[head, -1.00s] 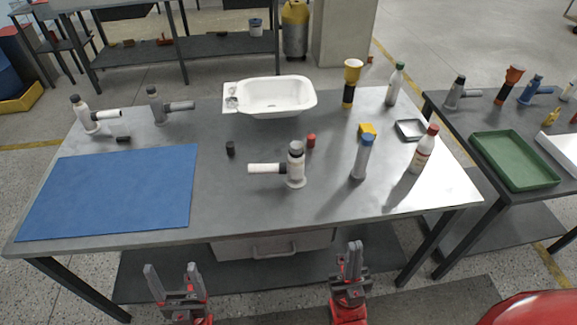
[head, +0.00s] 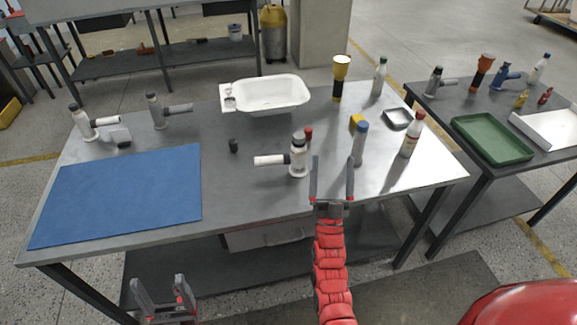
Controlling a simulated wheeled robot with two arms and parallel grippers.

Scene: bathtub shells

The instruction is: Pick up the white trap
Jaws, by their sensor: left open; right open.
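A white trap (head: 299,160) stands upright near the front middle of the grey table, with a dark cap and a white side pipe (head: 270,160) pointing left. A similar white trap (head: 84,124) stands at the table's far left. My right gripper (head: 332,180) is open and empty at the table's front edge. In the picture its fingers point up, just right of the middle trap and apart from it. My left gripper (head: 162,288) is open and empty, low in front of the table.
A blue mat (head: 120,195) covers the table's left front. A white tub (head: 268,94), grey trap (head: 158,112), black cap (head: 233,145) and red cap (head: 308,134) lie behind. A blue-capped cylinder (head: 359,145) and red-capped bottle (head: 411,136) stand right of my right gripper.

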